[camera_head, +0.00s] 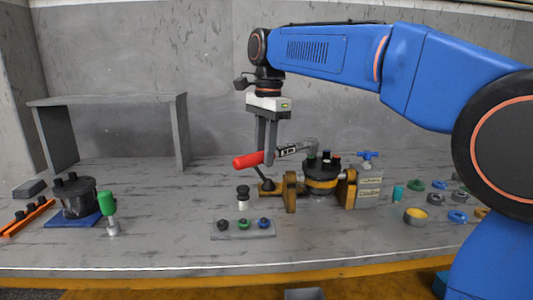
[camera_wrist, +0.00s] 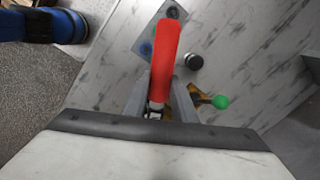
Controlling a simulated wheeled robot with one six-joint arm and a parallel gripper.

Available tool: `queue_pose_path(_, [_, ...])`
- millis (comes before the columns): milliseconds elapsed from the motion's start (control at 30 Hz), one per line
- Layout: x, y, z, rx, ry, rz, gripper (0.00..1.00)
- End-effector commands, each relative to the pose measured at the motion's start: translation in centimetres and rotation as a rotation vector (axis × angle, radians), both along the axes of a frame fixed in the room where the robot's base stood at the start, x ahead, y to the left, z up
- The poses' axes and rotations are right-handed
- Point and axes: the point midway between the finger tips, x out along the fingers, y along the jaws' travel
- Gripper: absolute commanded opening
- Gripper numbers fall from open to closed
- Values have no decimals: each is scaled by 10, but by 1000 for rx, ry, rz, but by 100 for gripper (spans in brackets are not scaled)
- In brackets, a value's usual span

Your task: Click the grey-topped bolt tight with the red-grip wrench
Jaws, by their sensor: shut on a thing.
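My gripper (camera_head: 265,160) points down and is shut on the red-grip wrench (camera_head: 247,160). In the wrist view the red grip (camera_wrist: 165,60) sticks out past the fingers, and the shaft passes between them. In the head view the wrench lies roughly level, with its grey head (camera_head: 310,144) over the top of the dark motor (camera_head: 321,170). The motor sits in a brass-coloured clamp (camera_head: 291,190). Several bolts with dark, red and green tops show on it. I cannot make out the grey-topped bolt; the wrench head may cover it. Whether the head touches a bolt is unclear.
A lever with a green knob (camera_wrist: 220,102) stands close beside the fingers. A black-topped post (camera_head: 243,194) and a plate with several knobs (camera_head: 243,229) are in front. A green-handled tool (camera_head: 108,207) and a dark pot (camera_head: 77,196) stand left. Loose rings lie right.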

Motion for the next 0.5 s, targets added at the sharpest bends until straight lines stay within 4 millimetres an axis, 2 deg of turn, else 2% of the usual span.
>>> queue_pose_path(33, [3,1,-6,-6,11,-7,0])
queue_pose_path(500, [12,6,-6,-3,10,-73,0])
